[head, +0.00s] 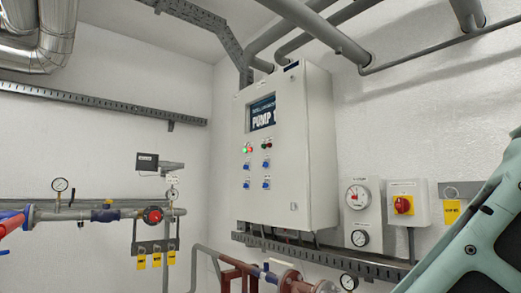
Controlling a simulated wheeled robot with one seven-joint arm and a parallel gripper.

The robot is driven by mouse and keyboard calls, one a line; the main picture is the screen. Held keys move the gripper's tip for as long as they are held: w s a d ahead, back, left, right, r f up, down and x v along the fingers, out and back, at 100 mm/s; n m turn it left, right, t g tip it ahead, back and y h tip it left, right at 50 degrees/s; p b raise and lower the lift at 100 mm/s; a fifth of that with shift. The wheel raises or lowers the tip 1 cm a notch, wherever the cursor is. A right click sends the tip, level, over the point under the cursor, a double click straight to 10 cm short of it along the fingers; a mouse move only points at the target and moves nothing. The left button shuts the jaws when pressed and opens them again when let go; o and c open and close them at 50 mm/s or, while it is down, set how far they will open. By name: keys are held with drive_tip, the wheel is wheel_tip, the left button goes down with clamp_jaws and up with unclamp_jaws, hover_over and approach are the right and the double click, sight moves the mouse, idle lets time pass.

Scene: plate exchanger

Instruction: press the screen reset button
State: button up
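A white control cabinet (292,150) hangs on the wall at the centre of the head view. Its dark screen (263,113) reads "PUMP 1" in large white letters. Below the screen are small lamps or buttons, one lit green (247,149) and one red (269,145). Several blue knobs or buttons (265,163) sit in rows under them. Their labels are too small to read, so I cannot tell which is the screen reset button. My arm's pale green link crosses the lower right corner, apart from the cabinet. My gripper is out of view.
Pipes with valves and yellow tags (141,262) stand at lower left. A cable tray (310,254) runs below the cabinet.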

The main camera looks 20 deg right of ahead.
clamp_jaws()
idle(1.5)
